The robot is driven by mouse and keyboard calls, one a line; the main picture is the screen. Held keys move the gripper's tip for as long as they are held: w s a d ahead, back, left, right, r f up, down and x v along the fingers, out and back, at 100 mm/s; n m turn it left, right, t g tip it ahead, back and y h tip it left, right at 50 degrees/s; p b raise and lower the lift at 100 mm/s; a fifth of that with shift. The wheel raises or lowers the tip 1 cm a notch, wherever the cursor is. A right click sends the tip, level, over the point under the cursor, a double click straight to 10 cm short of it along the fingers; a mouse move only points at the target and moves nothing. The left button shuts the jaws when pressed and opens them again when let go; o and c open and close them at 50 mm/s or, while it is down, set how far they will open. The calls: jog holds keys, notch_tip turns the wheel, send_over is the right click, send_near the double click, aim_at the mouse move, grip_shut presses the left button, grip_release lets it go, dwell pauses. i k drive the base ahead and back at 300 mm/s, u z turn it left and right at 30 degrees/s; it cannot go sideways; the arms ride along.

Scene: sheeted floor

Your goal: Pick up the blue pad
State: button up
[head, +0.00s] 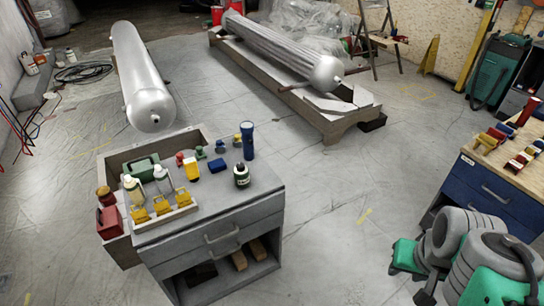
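A small blue pad (217,165) lies on the grey top of a drawer cabinet (215,205), left of the picture's middle. A yellow block (192,171) stands close to its left and a dark bottle (241,175) to its right. Behind the pad is a row of small coloured knobbed pieces (201,153), with a blue flashlight (248,140) upright at the row's right end. Grey and green links of my arm show at the lower right, well apart from the cabinet. I cannot make out my gripper or its fingers.
An open tray (185,213) with bottles and yellow clips sits at the cabinet's left front. A blue-drawered bench (487,195) stands at right. Metal cylinders (146,88) lie behind. The sheeted floor (335,195) between cabinet and bench is clear.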

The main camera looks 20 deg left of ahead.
aim_at(216, 165)
jog(key=z, duration=0.1)
jog(key=i, duration=2.4)
jog(key=u, duration=4.45)
jog(key=i, duration=1)
